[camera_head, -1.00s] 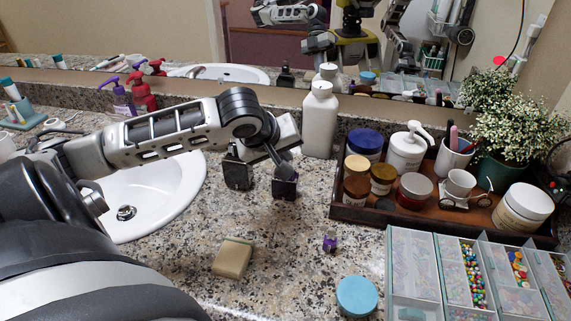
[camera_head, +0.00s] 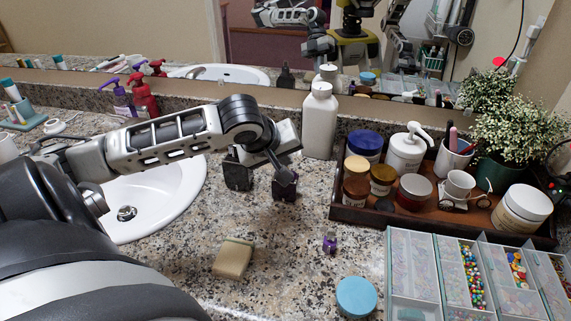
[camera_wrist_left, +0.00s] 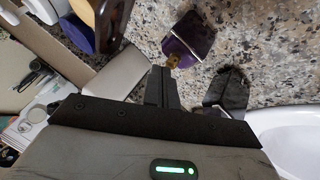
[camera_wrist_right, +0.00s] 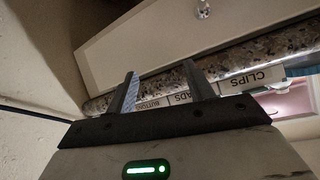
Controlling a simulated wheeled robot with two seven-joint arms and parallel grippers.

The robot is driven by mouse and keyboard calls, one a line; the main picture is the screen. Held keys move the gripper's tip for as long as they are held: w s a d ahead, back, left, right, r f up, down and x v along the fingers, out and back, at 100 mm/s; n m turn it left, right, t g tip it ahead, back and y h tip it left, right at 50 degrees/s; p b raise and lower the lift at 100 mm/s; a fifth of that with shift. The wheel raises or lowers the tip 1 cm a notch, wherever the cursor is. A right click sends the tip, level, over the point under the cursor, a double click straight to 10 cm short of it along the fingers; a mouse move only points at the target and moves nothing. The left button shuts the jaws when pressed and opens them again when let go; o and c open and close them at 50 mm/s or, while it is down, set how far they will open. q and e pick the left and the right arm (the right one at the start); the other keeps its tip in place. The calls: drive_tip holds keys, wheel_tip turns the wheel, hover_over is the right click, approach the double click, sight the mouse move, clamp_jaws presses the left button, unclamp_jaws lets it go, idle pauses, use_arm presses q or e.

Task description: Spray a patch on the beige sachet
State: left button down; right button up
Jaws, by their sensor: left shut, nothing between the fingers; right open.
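The beige sachet (camera_head: 233,258) lies flat on the speckled counter, front centre; I see no patch on it. A purple bottle (camera_head: 286,190) stands behind it to the right. In the left wrist view this bottle (camera_wrist_left: 190,42) shows a bare gold nozzle. My left gripper (camera_head: 287,178) is shut and empty, its tips at the bottle's top; I cannot tell whether they touch the nozzle (camera_wrist_left: 173,60). A small purple piece (camera_head: 330,243), perhaps a cap, is on the counter right of the sachet. My right gripper (camera_wrist_right: 160,88) is open and empty, away from the sachet.
A dark bottle (camera_head: 238,172) stands close left of the purple one, near the sink (camera_head: 160,200). A white bottle (camera_head: 319,120) is behind. A brown tray (camera_head: 345,213) of jars, a bead organizer (camera_head: 412,300) and a blue round lid (camera_head: 356,297) are at right.

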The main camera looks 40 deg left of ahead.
drive_tip(key=shift+r, duration=0.15)
use_arm(q)
drive_tip(key=shift+r+p, duration=0.45)
drive_tip(key=shift+p, duration=0.5)
use_arm(e)
drive_tip(key=shift+r, duration=0.85)
use_arm(q)
wheel_tip(320, 180, up, 5)
drive_tip(key=p, duration=0.6)
drive_tip(key=shift+r, duration=0.2)
drive_tip(key=shift+r+p, duration=0.25)
drive_tip(key=shift+p, duration=0.3)
use_arm(e)
drive_tip(key=shift+s+d+r+n+g+h, duration=0.2)
drive_tip(key=shift+d+r+h, duration=0.1)
drive_tip(key=shift+d, duration=0.15)
drive_tip(key=shift+s+d+r+n+g+h, duration=0.1)
drive_tip(key=shift+d+r+n+g+h, duration=0.15)
drive_tip(key=shift+d, duration=0.15)
